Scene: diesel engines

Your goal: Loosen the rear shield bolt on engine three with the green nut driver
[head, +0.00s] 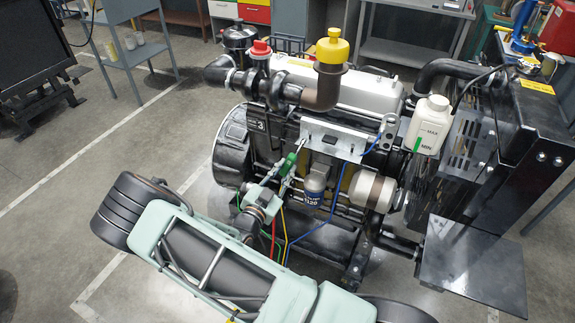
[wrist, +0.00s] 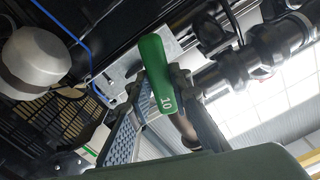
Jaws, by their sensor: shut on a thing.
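The engine marked 3 (head: 258,125) stands in the middle of the head view. Its silver shield plate (head: 335,140) is on the near side, above a small filter. My gripper (head: 282,174) is shut on the handle of the green nut driver (head: 289,162). The driver's shaft points up towards the plate's left end; I cannot tell whether its tip touches a bolt. In the wrist view the green handle (wrist: 155,72), marked 10, is between my gripper's fingers (wrist: 160,110), with part of the plate (wrist: 118,76) behind it. The bolt head is not clearly visible.
A blue cable (head: 338,190) and several coloured wires hang near my arm. A round silver canister (head: 370,190) and a white coolant bottle (head: 429,124) are to the right. Open floor lies left.

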